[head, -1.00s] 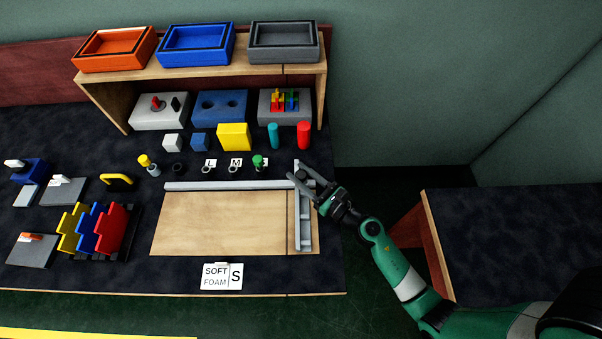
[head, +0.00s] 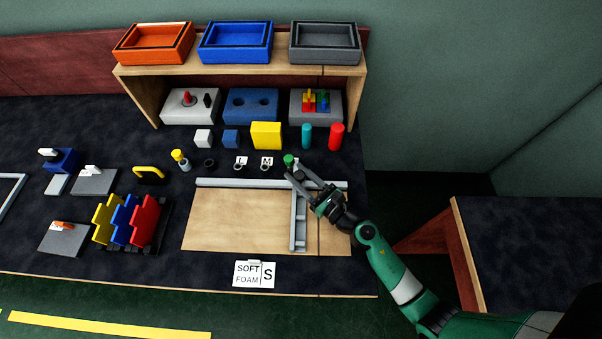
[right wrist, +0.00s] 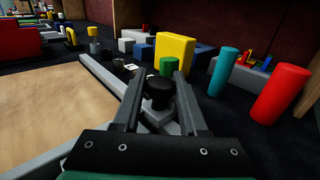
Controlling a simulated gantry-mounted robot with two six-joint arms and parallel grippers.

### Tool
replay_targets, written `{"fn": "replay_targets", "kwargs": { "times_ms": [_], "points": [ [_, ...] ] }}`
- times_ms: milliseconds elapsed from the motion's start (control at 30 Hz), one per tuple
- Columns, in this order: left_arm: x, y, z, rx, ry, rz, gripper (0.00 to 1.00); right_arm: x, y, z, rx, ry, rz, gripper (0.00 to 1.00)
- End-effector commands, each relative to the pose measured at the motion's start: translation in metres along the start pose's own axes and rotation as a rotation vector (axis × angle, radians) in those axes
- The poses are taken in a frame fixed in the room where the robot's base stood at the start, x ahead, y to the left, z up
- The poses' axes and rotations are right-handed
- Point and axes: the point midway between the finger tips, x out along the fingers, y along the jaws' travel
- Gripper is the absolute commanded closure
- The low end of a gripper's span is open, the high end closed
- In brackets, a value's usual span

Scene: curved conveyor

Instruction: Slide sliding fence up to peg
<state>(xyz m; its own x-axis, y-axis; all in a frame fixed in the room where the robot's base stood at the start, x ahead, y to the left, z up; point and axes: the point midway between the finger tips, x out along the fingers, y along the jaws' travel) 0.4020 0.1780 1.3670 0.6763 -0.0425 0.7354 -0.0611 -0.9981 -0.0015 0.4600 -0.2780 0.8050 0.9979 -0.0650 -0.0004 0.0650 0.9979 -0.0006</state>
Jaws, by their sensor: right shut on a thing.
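The sliding fence (head: 299,222) is a grey ribbed bar across the right part of the wooden board, at a right angle to the grey back rail (head: 235,183). My right gripper (head: 296,171) is at the fence's far end. In the right wrist view its fingers (right wrist: 158,80) are shut on a black knob (right wrist: 158,94) on the fence. I cannot make out a peg on the board; a green-topped peg (head: 288,160) stands behind the rail, just beyond my fingertips. It also shows in the right wrist view (right wrist: 168,66). My left gripper is not in view.
The wooden board (head: 235,220) is bare left of the fence. A SOFT FOAM card (head: 248,274) lies in front of it. A yellow block (head: 266,135), a teal cylinder (head: 307,135) and a red cylinder (head: 336,135) stand behind the rail. Colored stepped plates (head: 125,222) are at left.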

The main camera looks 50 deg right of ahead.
Motion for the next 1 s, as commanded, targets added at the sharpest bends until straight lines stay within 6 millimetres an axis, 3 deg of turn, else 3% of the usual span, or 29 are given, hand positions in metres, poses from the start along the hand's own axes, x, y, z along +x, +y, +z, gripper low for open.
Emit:
{"fn": "replay_targets", "kwargs": {
  "times_ms": [67,100,267,533,667,1000],
  "points": [
    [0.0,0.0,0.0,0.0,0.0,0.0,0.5,0.0,-0.001,-0.001,0.0,0.001,-0.003,1.0],
    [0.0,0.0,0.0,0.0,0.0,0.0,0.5,0.0,-0.001,-0.001,0.0,0.001,-0.004,0.57],
    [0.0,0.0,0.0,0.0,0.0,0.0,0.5,0.0,-0.002,0.0,0.0,0.0,-0.005,0.28],
    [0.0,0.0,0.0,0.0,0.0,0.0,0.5,-0.001,-0.002,0.0,0.0,0.0,-0.006,0.28],
    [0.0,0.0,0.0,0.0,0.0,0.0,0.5,-0.01,-0.002,0.0,0.0,0.001,-0.006,0.28],
    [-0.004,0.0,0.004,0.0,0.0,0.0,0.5,-0.086,-0.003,-0.002,0.001,0.003,-0.01,0.28]
  ]
}}
